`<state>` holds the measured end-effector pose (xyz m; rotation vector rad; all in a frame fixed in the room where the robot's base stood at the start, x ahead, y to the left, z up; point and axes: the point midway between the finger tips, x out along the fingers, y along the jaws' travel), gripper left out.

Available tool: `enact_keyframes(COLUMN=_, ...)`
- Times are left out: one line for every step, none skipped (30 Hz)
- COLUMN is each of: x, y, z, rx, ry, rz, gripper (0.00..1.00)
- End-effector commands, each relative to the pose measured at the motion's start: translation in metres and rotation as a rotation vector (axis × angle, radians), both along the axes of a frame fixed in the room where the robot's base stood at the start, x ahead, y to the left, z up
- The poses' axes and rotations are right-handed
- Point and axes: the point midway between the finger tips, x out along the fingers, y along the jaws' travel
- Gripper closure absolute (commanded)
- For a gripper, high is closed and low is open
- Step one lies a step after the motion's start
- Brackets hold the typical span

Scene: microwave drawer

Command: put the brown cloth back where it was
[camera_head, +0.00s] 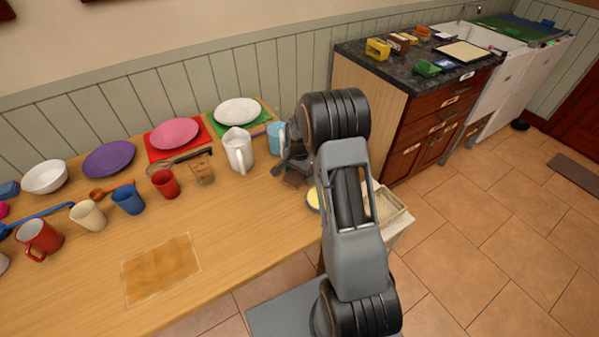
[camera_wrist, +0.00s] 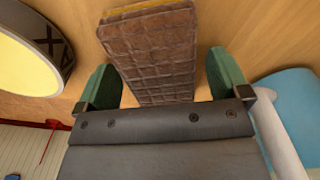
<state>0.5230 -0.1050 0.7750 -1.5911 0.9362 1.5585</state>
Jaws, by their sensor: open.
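A flat brown thing with a waffle-like surface and a yellow far edge, which looks like the brown cloth (camera_wrist: 155,45), lies on the wooden table in the wrist view. It also shows as a small brown patch in the head view (camera_head: 294,181). My gripper (camera_wrist: 160,75) is open, with one green fingertip on each side of the cloth and a gap on both sides. In the head view my gripper (camera_head: 287,167) is low over the table's right end, partly hidden by my arm.
A round yellow-topped thing (camera_wrist: 25,65) is close on the left in the wrist view; a light blue mug (camera_wrist: 292,105) is close on the right. A white pitcher (camera_head: 238,150) stands nearby. A dark counter (camera_head: 420,60) holds several small coloured things. An orange-brown mat (camera_head: 160,270) lies front left.

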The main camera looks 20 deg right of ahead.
Motion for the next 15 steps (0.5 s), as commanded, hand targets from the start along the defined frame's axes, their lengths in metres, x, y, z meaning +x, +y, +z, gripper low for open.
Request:
enact_keyframes(x=0.0, y=0.0, z=0.003, rx=0.0, ry=0.0, rz=0.0, gripper=0.06)
enact_keyframes(x=0.0, y=0.0, z=0.005, rx=0.0, ry=0.0, rz=0.0, gripper=0.06)
enact_keyframes(x=0.0, y=0.0, z=0.007, rx=0.0, ry=-0.001, rz=0.0, gripper=0.06)
enact_keyframes(x=0.001, y=0.0, z=0.01, rx=-0.001, ry=-0.003, rz=0.0, gripper=0.06)
enact_keyframes(x=0.001, y=0.0, z=0.014, rx=-0.001, ry=-0.003, rz=0.0, gripper=0.06)
enact_keyframes(x=0.001, y=0.0, z=0.02, rx=-0.001, ry=-0.004, rz=0.0, gripper=0.06)
enact_keyframes(x=0.001, y=0.0, z=0.026, rx=-0.001, ry=-0.004, rz=0.0, gripper=0.06)
enact_keyframes(x=0.001, y=0.0, z=0.032, rx=-0.001, ry=-0.004, rz=0.0, gripper=0.06)
enact_keyframes(x=0.001, y=0.001, z=0.04, rx=-0.001, ry=-0.005, rz=0.0, gripper=0.06)
enact_keyframes(x=0.001, y=0.001, z=0.046, rx=-0.001, ry=-0.005, rz=0.0, gripper=0.06)
enact_keyframes(x=0.001, y=0.001, z=0.052, rx=-0.002, ry=-0.005, rz=0.0, gripper=0.06)
enact_keyframes(x=0.0, y=0.001, z=0.06, rx=-0.001, ry=-0.005, rz=0.0, gripper=0.06)
enact_keyframes(x=0.0, y=0.001, z=0.066, rx=-0.002, ry=-0.005, rz=0.0, gripper=0.06)
enact_keyframes(x=0.0, y=0.001, z=0.071, rx=-0.001, ry=-0.004, rz=0.0, gripper=0.06)
enact_keyframes(x=0.0, y=0.001, z=0.079, rx=-0.002, ry=-0.005, rz=0.0, gripper=0.06)
